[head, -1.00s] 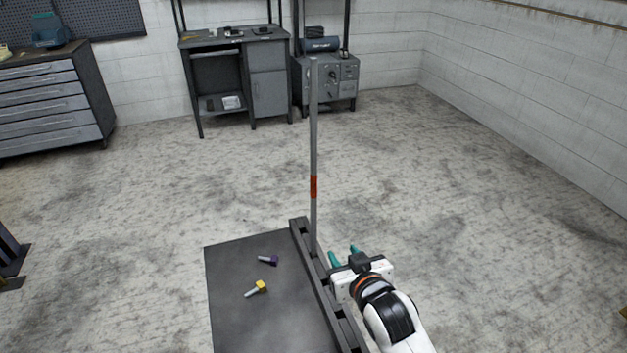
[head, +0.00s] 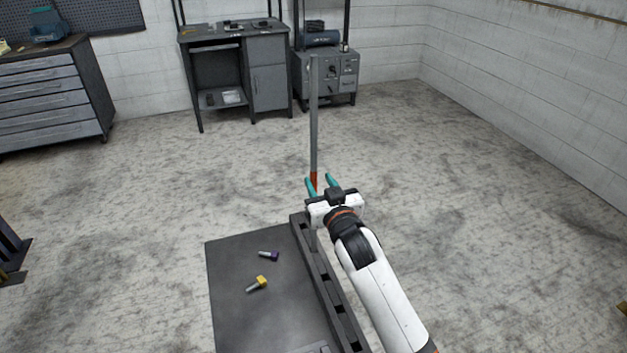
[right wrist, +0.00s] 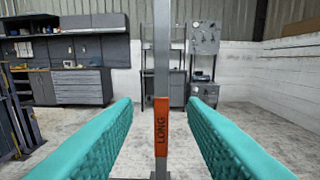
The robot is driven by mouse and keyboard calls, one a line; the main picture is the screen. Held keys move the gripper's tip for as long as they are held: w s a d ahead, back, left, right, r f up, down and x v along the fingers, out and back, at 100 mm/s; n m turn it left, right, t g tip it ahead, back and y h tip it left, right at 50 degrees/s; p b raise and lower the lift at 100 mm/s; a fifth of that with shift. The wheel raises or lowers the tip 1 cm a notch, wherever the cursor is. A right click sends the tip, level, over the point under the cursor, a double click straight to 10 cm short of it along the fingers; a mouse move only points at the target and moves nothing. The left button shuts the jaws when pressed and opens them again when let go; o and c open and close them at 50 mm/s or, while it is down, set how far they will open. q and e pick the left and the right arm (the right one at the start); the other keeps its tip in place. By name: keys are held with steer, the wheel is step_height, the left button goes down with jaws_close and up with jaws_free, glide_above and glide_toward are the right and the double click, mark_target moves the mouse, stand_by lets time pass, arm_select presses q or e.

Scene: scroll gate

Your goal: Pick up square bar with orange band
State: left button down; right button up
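The square bar (head: 314,120) is a tall grey post standing upright at the far end of the slotted rail. Its orange band (head: 313,179) is partly hidden behind my gripper in the head view. In the right wrist view the band (right wrist: 161,127) bears the word "LONG", and the bar stands between the two teal fingers, with a gap on each side. My right gripper (head: 320,183) is open at the height of the band; the fingers do not appear to touch the bar. My left gripper is not in view.
The slotted rail (head: 325,285) runs along the right edge of the dark table (head: 232,290). A purple-headed bolt (head: 269,255) and a yellow-headed bolt (head: 258,284) lie on the table. Workbenches stand far off by the wall. The floor right of the rail is clear.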

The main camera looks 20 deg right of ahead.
mark_target(315, 172)
steer(key=shift+w+f+p, duration=0.15)
steer(key=shift+w+p, duration=0.35)
steer(key=shift+w, duration=2.15)
jaws_close()
steer(key=shift+r, duration=0.2)
